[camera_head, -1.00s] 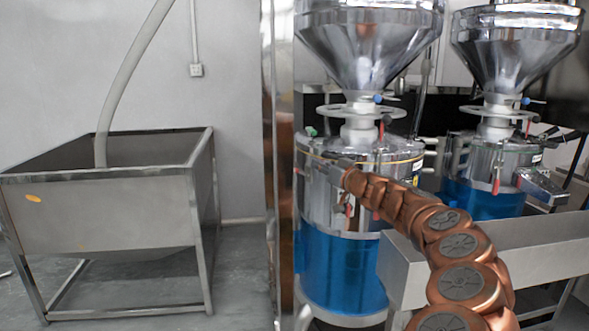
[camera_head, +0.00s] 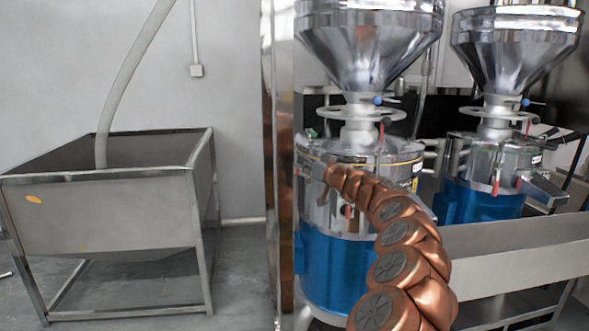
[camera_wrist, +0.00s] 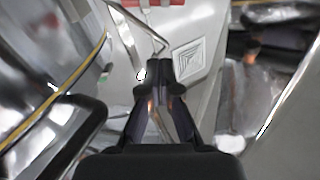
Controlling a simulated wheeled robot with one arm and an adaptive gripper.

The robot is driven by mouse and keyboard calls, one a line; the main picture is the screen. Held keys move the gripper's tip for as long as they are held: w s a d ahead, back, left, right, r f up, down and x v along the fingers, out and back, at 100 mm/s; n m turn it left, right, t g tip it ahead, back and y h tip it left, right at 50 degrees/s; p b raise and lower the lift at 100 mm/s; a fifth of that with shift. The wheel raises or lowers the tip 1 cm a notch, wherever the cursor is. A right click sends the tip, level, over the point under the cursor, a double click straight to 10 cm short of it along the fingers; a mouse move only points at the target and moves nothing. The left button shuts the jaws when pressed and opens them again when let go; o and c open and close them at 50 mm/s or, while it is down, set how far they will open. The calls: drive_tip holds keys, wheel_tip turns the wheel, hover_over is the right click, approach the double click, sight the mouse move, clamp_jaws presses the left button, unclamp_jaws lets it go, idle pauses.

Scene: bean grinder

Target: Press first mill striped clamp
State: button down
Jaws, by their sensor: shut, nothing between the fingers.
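The first mill (camera_head: 345,270) is the nearer steel cylinder with a blue lower part, a yellow band and a large funnel on top. My copper arm reaches across its front, and my gripper (camera_head: 316,172) is at its upper left side, small and hard to make out there. In the wrist view my gripper (camera_wrist: 159,67) is shut and empty, with its tips over a pale surface. A bent metal rod (camera_wrist: 133,42) and a red piece (camera_wrist: 158,2) lie just beyond the tips. A red handle (camera_head: 348,212) hangs below the arm. I cannot tell which part is the striped clamp.
A second mill (camera_head: 490,165) stands behind at the right. A steel trough (camera_head: 520,265) runs along the right front. A metal post (camera_head: 280,180) stands left of the first mill. A steel bin (camera_head: 100,210) is farther left, with clear floor between.

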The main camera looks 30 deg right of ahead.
drive_tip(key=shift+w+a+f, duration=0.25)
drive_tip(key=shift+w+f, duration=0.35)
drive_tip(key=shift+w, duration=0.1)
drive_tip(key=shift+w+a+f, duration=0.25)
drive_tip(key=shift+w+f, duration=0.3)
drive_tip(key=shift+w, duration=0.15)
drive_tip(key=shift+w+a+f, duration=0.25)
drive_tip(key=shift+w+f, duration=0.35)
drive_tip(key=shift+w, duration=0.1)
drive_tip(key=shift+f, duration=0.2)
